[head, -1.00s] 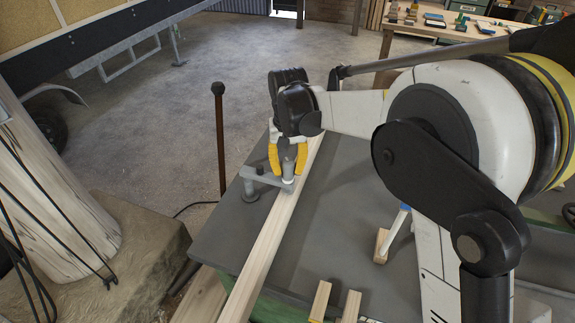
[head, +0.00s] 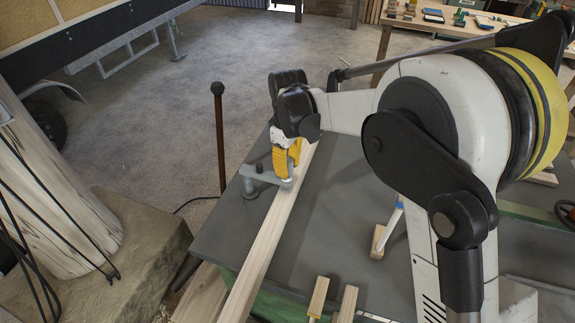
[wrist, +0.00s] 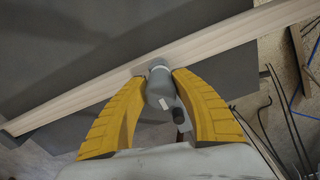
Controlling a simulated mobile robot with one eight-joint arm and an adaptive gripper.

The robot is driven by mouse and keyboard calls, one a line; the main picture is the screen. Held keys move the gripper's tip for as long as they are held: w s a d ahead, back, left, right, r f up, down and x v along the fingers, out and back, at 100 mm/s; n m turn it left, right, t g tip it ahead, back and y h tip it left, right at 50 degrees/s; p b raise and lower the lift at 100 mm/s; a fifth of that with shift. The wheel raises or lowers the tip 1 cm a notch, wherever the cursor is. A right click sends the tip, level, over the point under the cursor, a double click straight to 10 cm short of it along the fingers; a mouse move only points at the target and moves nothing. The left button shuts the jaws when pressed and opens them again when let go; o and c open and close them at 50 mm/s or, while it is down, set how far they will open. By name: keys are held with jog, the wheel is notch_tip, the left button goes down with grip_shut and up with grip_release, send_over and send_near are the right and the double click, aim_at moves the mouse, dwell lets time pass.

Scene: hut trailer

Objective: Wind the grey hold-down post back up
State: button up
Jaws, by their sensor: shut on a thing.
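The grey hold-down (head: 262,176) stands at the left edge of the dark bench, its arm reaching over a long pale timber (head: 262,253). My gripper (head: 288,172) points down over the timber, its yellow fingers closed around the hold-down's post. In the wrist view the grey post (wrist: 160,88) sits between the two yellow fingertips (wrist: 160,75), with a pale collar near its top. In the head view the fingers hide most of the post. I cannot tell whether its foot touches the timber.
The bench top (head: 330,215) is mostly clear right of the timber. Short wood pieces (head: 318,298) lie at the near edge. A thin brown rod with a round knob (head: 218,130) stands left of the bench.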

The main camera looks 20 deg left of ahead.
aim_at(288, 160)
jog(key=n, duration=0.5)
jog(key=shift+n+p, duration=0.3)
jog(key=shift+w+n, duration=0.15)
jog(key=shift+n, duration=2.15)
jog(key=o, duration=1.2)
notch_tip(288, 160, up, 12)
